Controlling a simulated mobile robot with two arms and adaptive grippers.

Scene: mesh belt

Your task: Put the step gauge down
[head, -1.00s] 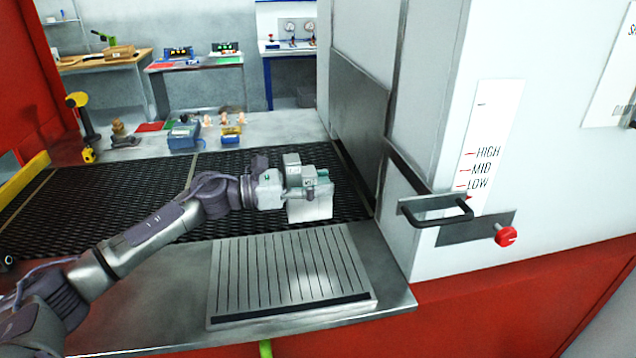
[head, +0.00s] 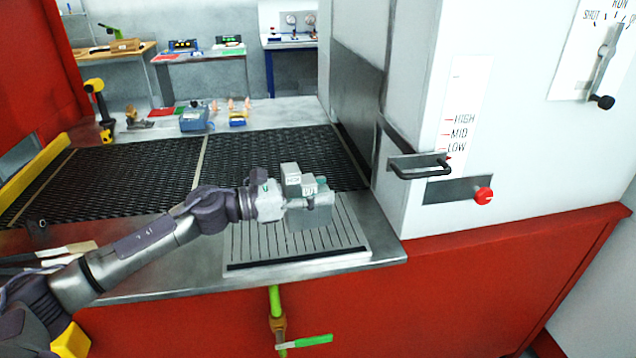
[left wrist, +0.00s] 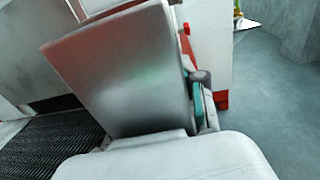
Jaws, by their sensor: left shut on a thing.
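The step gauge (head: 309,217) is a grey blocky piece with stepped upper faces and small dark lettering. My left gripper (head: 317,193) is shut on it, over the grooved metal plate (head: 245,247) on the front ledge. I cannot tell whether the gauge touches the plate. In the left wrist view, a broad shiny metal face of the gauge (left wrist: 125,70) fills the middle, and a teal-padded finger of my left gripper (left wrist: 198,95) shows at its right edge. The gauge hides part of the plate and its own underside. My right gripper is not in view.
The dark mesh belt (head: 130,175) lies behind the plate. The white machine housing (head: 425,90) with a black handle (head: 420,168) and red knob (head: 483,195) stands at the right. A yellow rail (head: 35,175) edges the belt's left. A blue box (head: 194,120) stands behind the belt.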

